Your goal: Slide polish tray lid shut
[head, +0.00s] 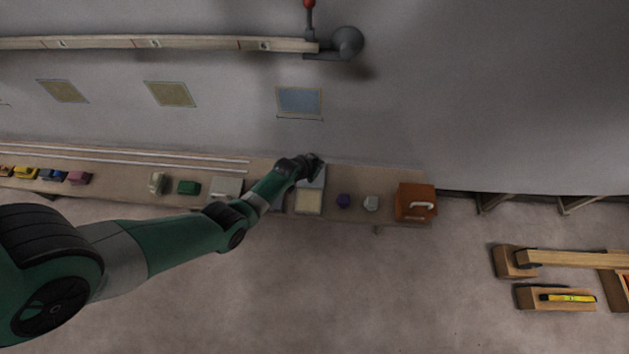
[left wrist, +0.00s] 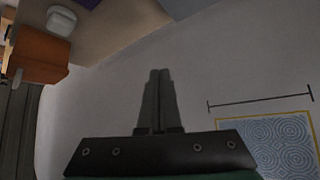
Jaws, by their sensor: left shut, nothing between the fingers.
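The polish tray (head: 308,202) sits on the bench, with a cream inner area showing at its front part. A grey, flat piece that looks like its lid (head: 313,181) covers the back part, partly behind my gripper. My left gripper (head: 317,160) is over the back end of the tray, near the wall; I cannot tell if it touches the lid. The left wrist view shows its two fingers (left wrist: 159,102) pressed together and empty, pointing along the grey wall. The tray is not clear in that view. My right gripper is not in view.
On the bench right of the tray are a purple item (head: 343,201), a pale grey item (head: 371,203) and an orange box (head: 415,202) with a white handle. A green item (head: 188,187) and small toy-like cars stand left. A blue patterned panel (head: 299,101) is on the wall.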

